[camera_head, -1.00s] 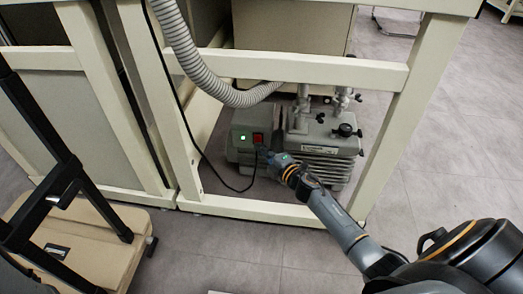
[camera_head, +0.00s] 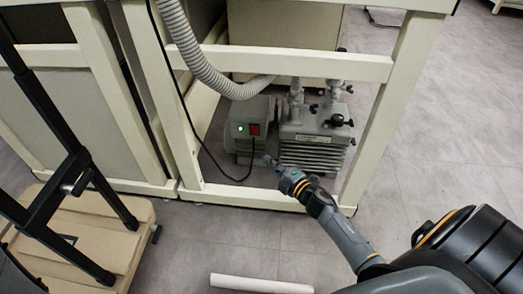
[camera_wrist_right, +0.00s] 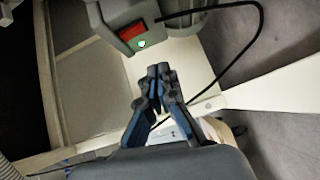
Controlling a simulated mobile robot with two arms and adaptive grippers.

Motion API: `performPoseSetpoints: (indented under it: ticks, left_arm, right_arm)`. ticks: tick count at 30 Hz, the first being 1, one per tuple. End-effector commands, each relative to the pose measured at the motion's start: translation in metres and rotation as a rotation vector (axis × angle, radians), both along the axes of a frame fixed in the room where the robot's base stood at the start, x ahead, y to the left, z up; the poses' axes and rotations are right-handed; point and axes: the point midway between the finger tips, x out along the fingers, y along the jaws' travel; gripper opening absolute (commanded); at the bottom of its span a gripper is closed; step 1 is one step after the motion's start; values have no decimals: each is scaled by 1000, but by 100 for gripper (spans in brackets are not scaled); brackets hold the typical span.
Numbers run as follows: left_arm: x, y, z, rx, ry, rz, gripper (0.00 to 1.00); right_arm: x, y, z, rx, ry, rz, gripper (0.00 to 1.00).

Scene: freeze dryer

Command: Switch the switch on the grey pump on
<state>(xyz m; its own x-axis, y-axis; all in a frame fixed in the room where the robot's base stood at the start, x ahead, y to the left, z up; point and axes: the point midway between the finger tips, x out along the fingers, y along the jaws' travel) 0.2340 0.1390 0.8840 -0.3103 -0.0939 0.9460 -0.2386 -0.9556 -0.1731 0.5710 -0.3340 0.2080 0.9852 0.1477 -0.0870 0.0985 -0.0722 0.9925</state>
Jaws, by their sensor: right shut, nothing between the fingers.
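The grey pump (camera_head: 312,142) stands on the floor inside the cream frame. Its red switch (camera_head: 255,129) is on the end face of the motor housing, beside a glowing green light (camera_head: 240,128). In the right wrist view the red switch (camera_wrist_right: 132,31) and the lit green light (camera_wrist_right: 142,43) are at the top. My right gripper (camera_head: 268,160) is shut and empty, a little below and to the right of the switch, apart from it. Its closed fingertips (camera_wrist_right: 158,70) show in the right wrist view. My left gripper is not in view.
The cream frame's lower bar (camera_head: 240,198) and upper bar (camera_head: 300,66) bound the opening around the pump. A black cable (camera_head: 205,150) and a grey corrugated hose (camera_head: 200,60) hang at the left. A white tube (camera_head: 260,284) lies on the floor in front.

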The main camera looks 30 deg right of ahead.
Motion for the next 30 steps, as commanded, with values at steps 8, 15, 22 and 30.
performPoseSetpoints:
  ticks: [8,15,22,30]
  left_arm:
    - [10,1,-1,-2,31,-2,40]
    - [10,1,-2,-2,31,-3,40]
    - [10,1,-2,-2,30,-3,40]
    - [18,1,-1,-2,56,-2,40]
  right_arm:
    - [-29,-4,-1,0,0,-1,0]
    - [-30,-4,-2,0,-1,0,0]
    - [-30,-4,-3,0,0,0,0]
    - [-29,16,26,57,-43,37,0]
